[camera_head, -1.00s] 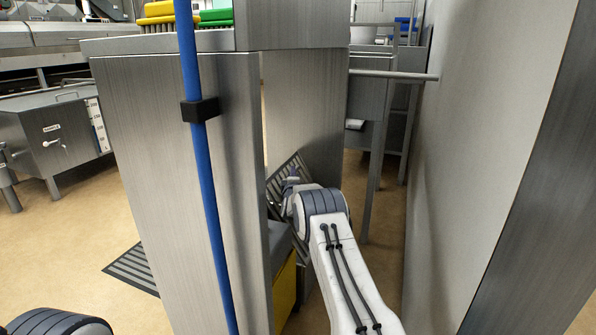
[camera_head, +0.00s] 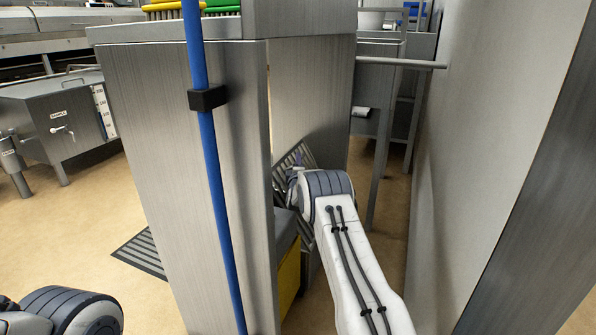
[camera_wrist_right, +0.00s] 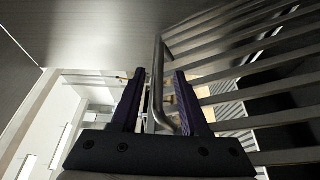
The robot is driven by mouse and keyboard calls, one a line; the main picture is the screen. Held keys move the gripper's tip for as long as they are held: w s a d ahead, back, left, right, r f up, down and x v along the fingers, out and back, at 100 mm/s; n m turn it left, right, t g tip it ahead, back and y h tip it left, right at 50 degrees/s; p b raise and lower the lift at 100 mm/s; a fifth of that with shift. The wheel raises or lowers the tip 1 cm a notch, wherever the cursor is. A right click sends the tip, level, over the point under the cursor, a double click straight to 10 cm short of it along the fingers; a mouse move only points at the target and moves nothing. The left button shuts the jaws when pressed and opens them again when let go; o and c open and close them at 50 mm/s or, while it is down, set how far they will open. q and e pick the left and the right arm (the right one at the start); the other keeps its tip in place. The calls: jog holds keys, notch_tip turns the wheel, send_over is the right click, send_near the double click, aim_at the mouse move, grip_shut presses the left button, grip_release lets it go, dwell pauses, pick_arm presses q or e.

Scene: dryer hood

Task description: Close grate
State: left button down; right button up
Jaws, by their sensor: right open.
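The slatted metal grate (camera_head: 292,160) is tilted inside the steel housing in the head view, partly hidden by my right arm. The right wrist view shows its slats (camera_wrist_right: 245,75) filling the right side. A bent metal bar handle (camera_wrist_right: 158,70) runs between the two dark fingers of my right gripper (camera_wrist_right: 160,100). The fingers stand open on either side of the bar; whether either touches it is unclear. In the head view the right gripper is mostly hidden behind its own wrist. Only part of my left arm shows at the bottom left, without its gripper.
A steel housing panel (camera_head: 170,150) with a blue vertical pole (camera_head: 217,200) stands left of my right arm. A yellow bin (camera_head: 288,280) is low beside the arm. A pale wall (camera_head: 470,130) bounds the right side. Open floor (camera_head: 70,240) lies to the left.

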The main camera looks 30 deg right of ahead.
jog(key=p+v, duration=0.4)
jog(key=v, duration=0.5)
